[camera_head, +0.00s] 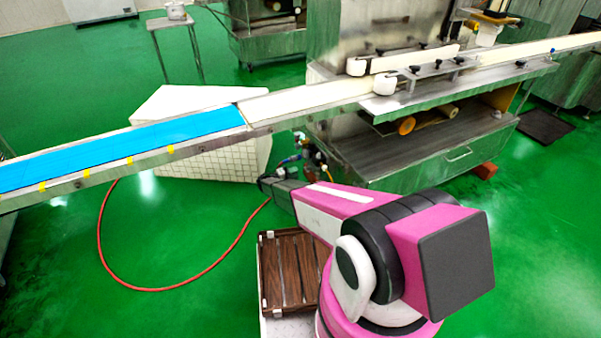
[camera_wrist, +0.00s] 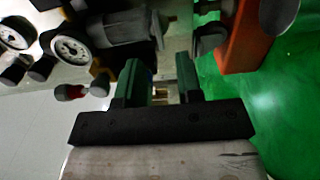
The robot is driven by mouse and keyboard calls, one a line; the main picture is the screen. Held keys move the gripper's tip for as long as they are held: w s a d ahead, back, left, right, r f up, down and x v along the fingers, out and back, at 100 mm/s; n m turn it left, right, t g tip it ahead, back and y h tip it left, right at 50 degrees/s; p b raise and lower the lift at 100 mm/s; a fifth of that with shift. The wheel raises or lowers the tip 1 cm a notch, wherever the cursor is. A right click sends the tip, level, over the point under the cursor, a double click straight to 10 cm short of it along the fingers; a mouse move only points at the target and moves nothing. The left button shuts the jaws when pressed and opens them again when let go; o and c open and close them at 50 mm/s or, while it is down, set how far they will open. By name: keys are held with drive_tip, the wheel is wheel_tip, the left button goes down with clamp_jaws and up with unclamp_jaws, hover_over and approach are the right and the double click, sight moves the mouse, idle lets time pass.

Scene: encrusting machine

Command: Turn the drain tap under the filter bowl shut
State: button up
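In the wrist view, a grey rounded cylinder (camera_wrist: 125,28), which looks like the filter bowl, is just beyond my gripper (camera_wrist: 160,78). My two dark green fingers are apart. A small brass piece (camera_wrist: 160,91) shows in the gap between them, with space around it; it may be the drain tap, but its handle position cannot be made out. In the head view, my gripper (camera_head: 266,184) is low beside the machine, close to the small cluster of air fittings (camera_head: 308,158). The bowl and tap are too small to tell apart there.
Round gauges (camera_wrist: 72,48) and a red knob (camera_wrist: 70,92) sit left of the fingers in the wrist view. An orange-red block (camera_wrist: 243,40) is at right. In the head view, a red hose (camera_head: 150,289) lies on the green floor, and a conveyor (camera_head: 110,150) crosses above.

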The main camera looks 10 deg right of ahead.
drive_tip(key=shift+v, duration=2.7)
